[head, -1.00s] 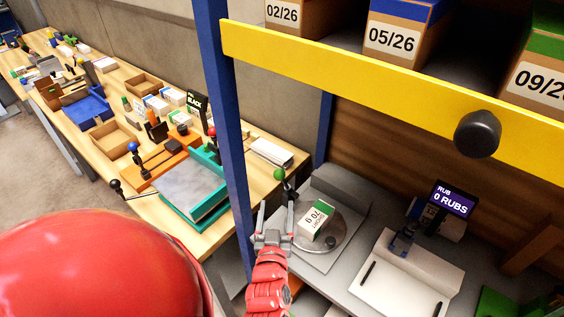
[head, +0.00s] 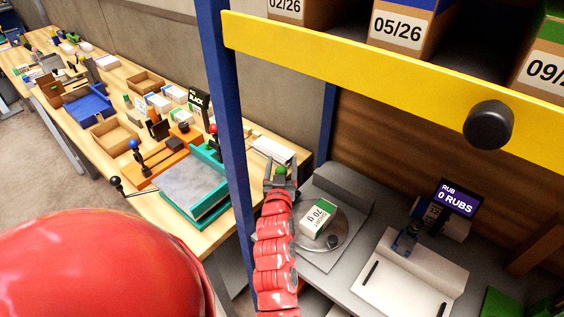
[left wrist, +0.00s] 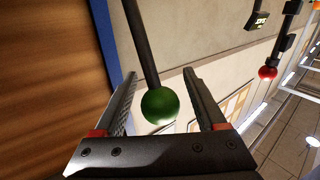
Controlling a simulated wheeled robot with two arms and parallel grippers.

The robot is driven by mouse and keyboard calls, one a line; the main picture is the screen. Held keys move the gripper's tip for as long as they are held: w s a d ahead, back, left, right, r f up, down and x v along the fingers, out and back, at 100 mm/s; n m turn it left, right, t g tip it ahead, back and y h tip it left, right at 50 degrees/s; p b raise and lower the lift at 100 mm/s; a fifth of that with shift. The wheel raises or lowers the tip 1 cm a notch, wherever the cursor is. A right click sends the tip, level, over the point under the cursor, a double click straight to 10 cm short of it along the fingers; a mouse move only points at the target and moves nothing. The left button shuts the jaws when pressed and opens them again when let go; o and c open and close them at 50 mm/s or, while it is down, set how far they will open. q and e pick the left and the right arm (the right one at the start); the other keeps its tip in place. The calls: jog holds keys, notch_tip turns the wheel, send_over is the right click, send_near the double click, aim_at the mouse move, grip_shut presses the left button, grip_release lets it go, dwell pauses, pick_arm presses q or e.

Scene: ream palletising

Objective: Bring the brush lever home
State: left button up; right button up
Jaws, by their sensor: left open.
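A dark lever with a green ball knob (head: 281,171) stands at the left side of the grey machine on the shelf. The knob also shows in the left wrist view (left wrist: 159,106), with its dark rod (left wrist: 142,42) running up from it. My left gripper (head: 282,168) is open, its two fingers on either side of the knob. In the left wrist view the knob hangs between the fingers (left wrist: 160,78), with a gap visible on each side. I cannot tell whether the palm touches it. My right gripper is not in view.
A white and green packet (head: 318,218) lies on the round plate right of my left gripper. A blue post (head: 226,130) stands close on the left. A yellow beam (head: 400,85) crosses above. A display (head: 457,198) reads "RUB 0 RUBS". A workbench (head: 150,207) lies beyond the post.

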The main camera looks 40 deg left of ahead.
pick_arm(q)
grip_shut()
dwell(0.4)
dwell(1.1)
